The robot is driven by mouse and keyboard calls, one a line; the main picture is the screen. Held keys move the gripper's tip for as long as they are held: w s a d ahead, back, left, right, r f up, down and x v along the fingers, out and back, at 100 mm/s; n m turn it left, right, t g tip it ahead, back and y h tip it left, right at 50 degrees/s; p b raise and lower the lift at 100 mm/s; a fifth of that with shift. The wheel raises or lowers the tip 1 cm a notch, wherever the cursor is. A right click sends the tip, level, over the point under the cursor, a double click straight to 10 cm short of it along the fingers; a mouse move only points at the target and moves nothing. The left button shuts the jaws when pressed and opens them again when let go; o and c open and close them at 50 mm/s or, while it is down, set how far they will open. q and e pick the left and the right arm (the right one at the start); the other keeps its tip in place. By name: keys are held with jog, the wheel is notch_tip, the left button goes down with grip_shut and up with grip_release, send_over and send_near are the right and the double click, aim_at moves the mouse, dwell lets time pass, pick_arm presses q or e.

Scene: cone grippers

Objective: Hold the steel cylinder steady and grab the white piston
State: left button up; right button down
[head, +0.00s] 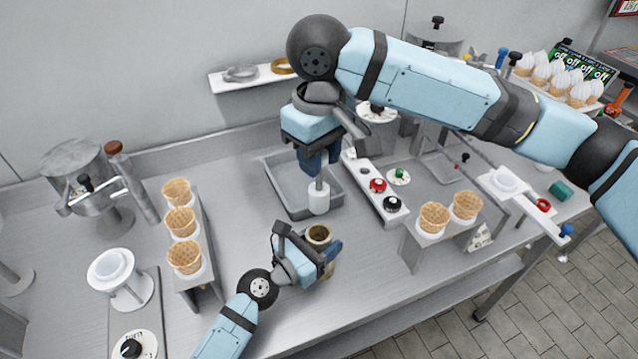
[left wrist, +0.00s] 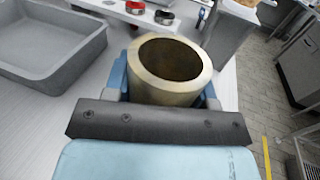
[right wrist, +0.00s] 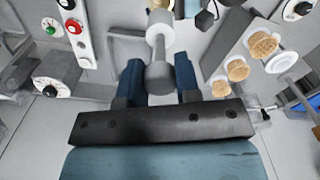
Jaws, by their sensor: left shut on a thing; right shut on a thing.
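The steel cylinder (head: 319,236), a brass-toned open tube, stands upright near the counter's front. My left gripper (head: 318,254) is shut around its side; the left wrist view shows the cylinder's open mouth (left wrist: 174,58) and empty-looking inside. The white piston (head: 319,201) hangs below my right gripper (head: 316,164), which is shut on its grey handle (right wrist: 160,76). The piston's white head points down, above and slightly behind the cylinder in the head view. The right wrist view also shows the white head (right wrist: 160,22), apart from the cylinder.
A grey tray (head: 283,200) lies behind the cylinder. A switch panel (head: 373,185) with red and black knobs stands to its right. Waffle cones stand in holders on the left (head: 196,278) and right (head: 408,243). Bare counter lies between the left holder and my left gripper.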

jog(key=shift+r, duration=1.15)
pick_arm(q)
jog(key=o, duration=1.4)
jog(key=v, duration=1.2)
jog(key=shift+s, duration=0.15)
